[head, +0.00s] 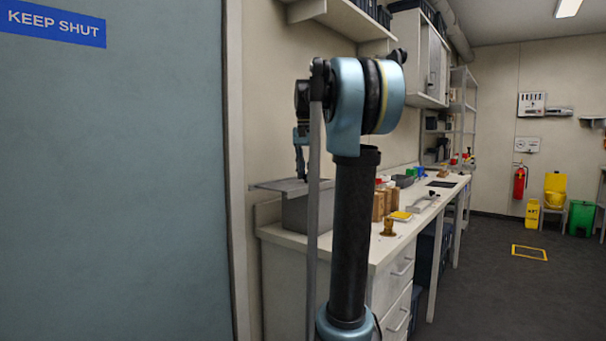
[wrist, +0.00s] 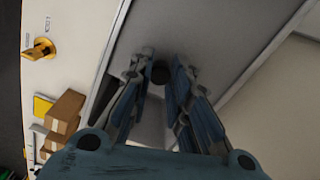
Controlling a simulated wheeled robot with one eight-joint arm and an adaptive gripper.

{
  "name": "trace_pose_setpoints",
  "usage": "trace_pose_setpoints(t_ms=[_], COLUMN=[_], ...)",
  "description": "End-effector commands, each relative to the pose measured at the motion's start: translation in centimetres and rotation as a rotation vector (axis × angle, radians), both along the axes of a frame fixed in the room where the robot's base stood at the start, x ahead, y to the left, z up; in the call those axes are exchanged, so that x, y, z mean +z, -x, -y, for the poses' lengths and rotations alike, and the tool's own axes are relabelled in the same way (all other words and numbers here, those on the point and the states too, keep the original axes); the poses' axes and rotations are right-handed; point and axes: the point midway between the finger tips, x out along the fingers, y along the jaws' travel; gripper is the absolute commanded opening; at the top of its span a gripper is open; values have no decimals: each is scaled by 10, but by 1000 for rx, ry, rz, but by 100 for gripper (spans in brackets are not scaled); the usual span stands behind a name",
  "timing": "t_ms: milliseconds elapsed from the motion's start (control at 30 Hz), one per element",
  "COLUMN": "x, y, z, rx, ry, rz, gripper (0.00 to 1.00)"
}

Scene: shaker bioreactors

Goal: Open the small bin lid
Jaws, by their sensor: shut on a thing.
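The small bin (head: 298,213) is a grey box on the near end of the bench, partly hidden behind my arm. Its flat grey lid (head: 275,186) lies over the top and juts out to the left; I cannot tell whether it is raised. My gripper (head: 304,177) points down at the lid. In the wrist view the lid (wrist: 215,40) is a broad grey panel. There my gripper (wrist: 162,68) is shut on a dark round knob (wrist: 161,74), with a finger on each side of it. The fingertips' exact contact is hard to see.
Brown blocks (head: 379,205), a yellow pad (head: 401,216) and a brass-coloured piece (head: 388,228) stand on the bench (head: 350,240) right of the bin. A wall shelf (head: 345,18) hangs above. The blue-grey door (head: 110,180) is at left. Floor at right is mostly clear.

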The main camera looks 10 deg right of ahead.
Motion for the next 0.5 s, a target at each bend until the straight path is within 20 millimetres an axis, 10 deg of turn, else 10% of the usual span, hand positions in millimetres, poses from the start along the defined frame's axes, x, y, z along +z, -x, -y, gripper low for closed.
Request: trace_pose_setpoints(t_ms=[267,400,500], x=[1,1,1], y=[-1,-1,-1], z=[1,3,4], rx=[-3,-4,-6], ry=[-4,-3,-2], rz=[4,3,3], gripper=[0,39,39])
